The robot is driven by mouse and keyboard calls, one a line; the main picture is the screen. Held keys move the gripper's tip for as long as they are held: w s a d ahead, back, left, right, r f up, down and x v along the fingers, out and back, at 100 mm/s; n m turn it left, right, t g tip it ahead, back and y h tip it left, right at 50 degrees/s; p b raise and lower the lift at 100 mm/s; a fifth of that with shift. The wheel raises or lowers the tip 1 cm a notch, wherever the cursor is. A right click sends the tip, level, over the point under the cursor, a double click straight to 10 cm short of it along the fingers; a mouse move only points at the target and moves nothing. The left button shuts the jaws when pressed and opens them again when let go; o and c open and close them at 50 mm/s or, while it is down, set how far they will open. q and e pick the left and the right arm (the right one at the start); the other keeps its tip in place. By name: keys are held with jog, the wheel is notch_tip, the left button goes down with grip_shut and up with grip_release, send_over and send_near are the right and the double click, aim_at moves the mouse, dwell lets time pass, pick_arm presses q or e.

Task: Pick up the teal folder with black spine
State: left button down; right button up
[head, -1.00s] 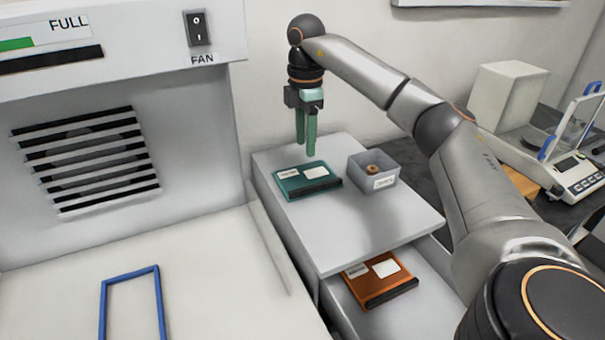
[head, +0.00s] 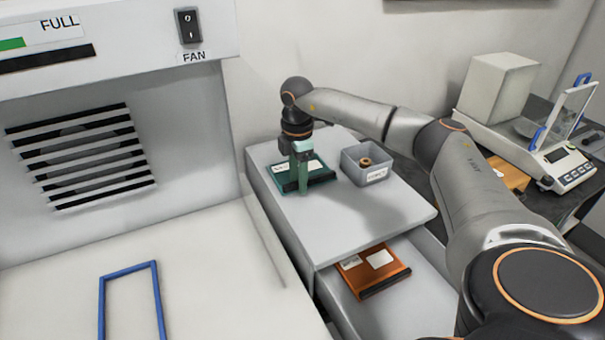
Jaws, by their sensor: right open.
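The teal folder with black spine (head: 318,170) lies flat on the upper grey shelf, with white labels on its cover. My right gripper (head: 303,190) points down over the folder's near left part, its green fingers in front of it and hiding some of the cover. The jaws are open, and the folder still lies on the shelf. I cannot tell whether the fingertips touch it. My left gripper is not in view.
A grey bin (head: 368,165) holding a brown ring stands just right of the folder. An orange folder (head: 374,270) lies on the lower shelf. A balance (head: 560,165) stands at right. A blue frame (head: 131,265) lies on the white surface at left.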

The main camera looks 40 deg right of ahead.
jog(key=shift+c, duration=0.2)
grip_shut()
dwell(0.5)
